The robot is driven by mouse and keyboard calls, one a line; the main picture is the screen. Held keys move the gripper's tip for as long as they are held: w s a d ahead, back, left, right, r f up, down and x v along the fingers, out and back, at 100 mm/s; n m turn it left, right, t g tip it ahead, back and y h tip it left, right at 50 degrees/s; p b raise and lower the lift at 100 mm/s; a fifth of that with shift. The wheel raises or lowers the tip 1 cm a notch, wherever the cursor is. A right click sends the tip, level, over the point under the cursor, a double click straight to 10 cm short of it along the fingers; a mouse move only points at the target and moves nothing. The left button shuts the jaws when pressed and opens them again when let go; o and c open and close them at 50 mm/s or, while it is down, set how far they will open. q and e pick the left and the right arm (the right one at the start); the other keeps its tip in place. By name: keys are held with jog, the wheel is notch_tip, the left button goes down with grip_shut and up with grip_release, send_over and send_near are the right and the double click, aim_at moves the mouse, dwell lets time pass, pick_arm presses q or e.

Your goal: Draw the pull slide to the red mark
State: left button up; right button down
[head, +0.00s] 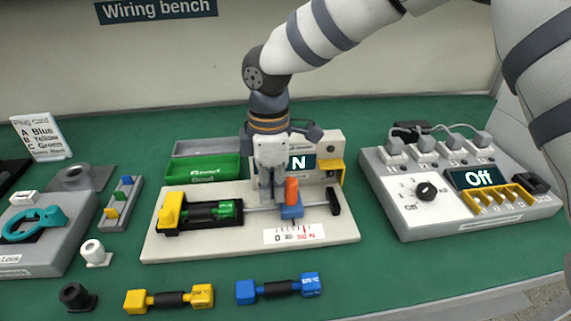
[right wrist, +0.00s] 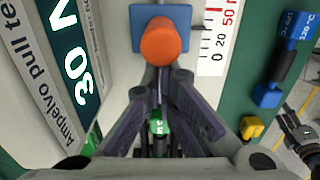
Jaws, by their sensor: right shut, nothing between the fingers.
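The pull slide is a blue block (head: 291,212) with an upright orange knob (head: 292,189) on the tester board (head: 190,246) in the head view. The right wrist view shows the orange knob (right wrist: 161,42) above its blue block (right wrist: 140,18). A white scale (head: 290,235) lies in front, with red marks at its right end; in the wrist view (right wrist: 213,45) red marks "50". My right gripper (head: 268,198) is shut and empty, just left of the knob; its fingertips (right wrist: 163,78) appear close to the knob, contact unclear.
A switch box (head: 440,205) stands right. Yellow (head: 170,299) and blue (head: 278,287) leads lie in front. Green bin (head: 203,170) is behind.

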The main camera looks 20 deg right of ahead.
jog(key=shift+s+d, duration=0.3)
jog(key=shift+d, duration=0.65)
jog(key=shift+a, duration=0.15)
jog(key=shift+w+a, duration=0.25)
jog(key=shift+a, duration=0.35)
notch_tip(320, 180, up, 8)
dwell(0.6)
